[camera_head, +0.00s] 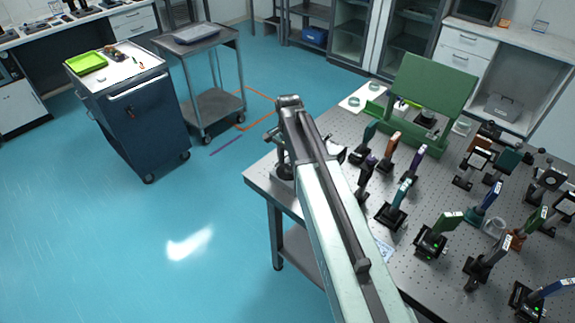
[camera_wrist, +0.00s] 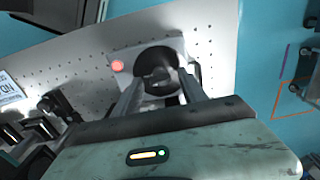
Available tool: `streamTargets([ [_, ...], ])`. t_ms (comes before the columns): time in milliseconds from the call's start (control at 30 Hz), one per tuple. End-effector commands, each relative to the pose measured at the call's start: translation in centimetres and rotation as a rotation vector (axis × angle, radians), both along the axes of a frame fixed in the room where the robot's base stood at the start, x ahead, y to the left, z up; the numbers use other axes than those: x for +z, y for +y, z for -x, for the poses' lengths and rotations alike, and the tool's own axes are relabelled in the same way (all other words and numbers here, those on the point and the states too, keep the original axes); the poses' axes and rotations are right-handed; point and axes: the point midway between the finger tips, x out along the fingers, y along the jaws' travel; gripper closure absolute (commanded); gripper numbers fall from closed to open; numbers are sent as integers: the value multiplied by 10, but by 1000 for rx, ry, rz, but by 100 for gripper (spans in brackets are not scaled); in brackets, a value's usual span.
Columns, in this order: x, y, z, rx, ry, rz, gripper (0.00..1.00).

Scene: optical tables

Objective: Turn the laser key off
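In the wrist view, a dark round knob (camera_wrist: 156,60), which looks like the laser key, stands on a light plate on the perforated table. A red round button (camera_wrist: 118,66) is on its left. My gripper (camera_wrist: 160,82) is open, with one finger on each side of the knob's near side. I cannot tell whether the fingers touch it. The key's exact angle is too dark to read. In the head view my arm reaches over the table's left corner and hides the key; my gripper is mostly hidden behind the arm there.
The optical table (camera_head: 262,178) carries several mounted optics on its right and a green open box (camera_head: 432,85) at the back. A blue cabinet (camera_head: 145,125) and a grey cart (camera_head: 215,105) stand at the left. The blue floor between is clear.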

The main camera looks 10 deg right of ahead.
Motion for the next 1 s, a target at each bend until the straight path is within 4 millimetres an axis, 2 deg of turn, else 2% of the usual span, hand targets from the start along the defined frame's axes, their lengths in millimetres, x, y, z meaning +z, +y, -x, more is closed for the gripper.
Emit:
streamTargets([
  [33, 0, 0, 0, 0, 0, 0, 66],
  [100, 0, 0, 0, 0, 0, 0, 85],
  [167, 0, 0, 0, 1, 0, 0, 100],
  [567, 0, 1, 0, 62, 0, 0, 100],
  [1000, 0, 1, 0, 415, 0, 0, 100],
])
